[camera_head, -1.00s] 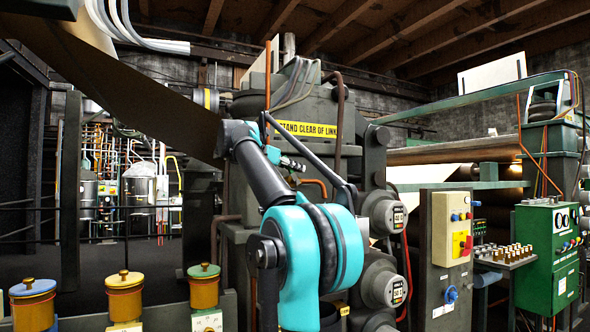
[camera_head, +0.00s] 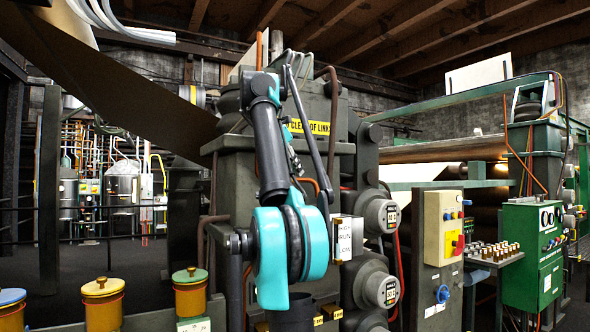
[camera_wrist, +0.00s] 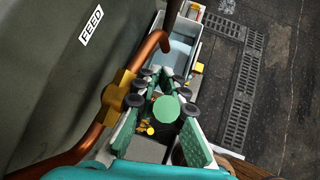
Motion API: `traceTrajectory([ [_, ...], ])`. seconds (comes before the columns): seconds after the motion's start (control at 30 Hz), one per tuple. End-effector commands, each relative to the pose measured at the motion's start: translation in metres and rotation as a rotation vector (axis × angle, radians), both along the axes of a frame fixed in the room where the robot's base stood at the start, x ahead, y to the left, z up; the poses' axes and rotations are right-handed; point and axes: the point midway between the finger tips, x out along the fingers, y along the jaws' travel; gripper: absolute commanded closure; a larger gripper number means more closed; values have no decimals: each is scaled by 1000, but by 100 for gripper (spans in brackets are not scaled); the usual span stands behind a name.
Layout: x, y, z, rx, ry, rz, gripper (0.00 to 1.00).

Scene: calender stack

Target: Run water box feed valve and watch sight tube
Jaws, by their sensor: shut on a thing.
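In the wrist view, my gripper (camera_wrist: 167,100) has its two green-padded fingers on either side of a round green knob (camera_wrist: 166,110), and it is shut on this knob. A brass valve body (camera_wrist: 118,96) sits on a copper pipe (camera_wrist: 147,48) just left of the fingers. A white FEED label (camera_wrist: 91,26) is on the dark green casing to the left. A grey open box (camera_wrist: 181,50) with a pale bluish inside lies beyond the fingertips. In the head view, a white plate marked HIGH, RUN, LOW (camera_head: 345,238) stands right of my arm. The gripper is hidden there.
A beige control box with a red knob (camera_head: 444,228) and a green cabinet (camera_head: 533,255) stand to the right. Round dial gauges (camera_head: 389,216) sit beside the plate. Several lidded pots (camera_head: 104,300) line the front left. Floor gratings (camera_wrist: 241,85) show in the wrist view.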

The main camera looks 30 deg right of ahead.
Motion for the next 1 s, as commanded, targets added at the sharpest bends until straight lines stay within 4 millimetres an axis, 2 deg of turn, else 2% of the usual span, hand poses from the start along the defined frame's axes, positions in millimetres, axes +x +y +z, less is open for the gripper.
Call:
traceTrajectory([
  [0.4,0,-1,0,5,0,0,100],
  [0.43,0,-1,0,5,0,0,87],
  [0.6,0,-1,0,5,0,0,66],
  [1.0,0,2,2,5,0,1,65],
])
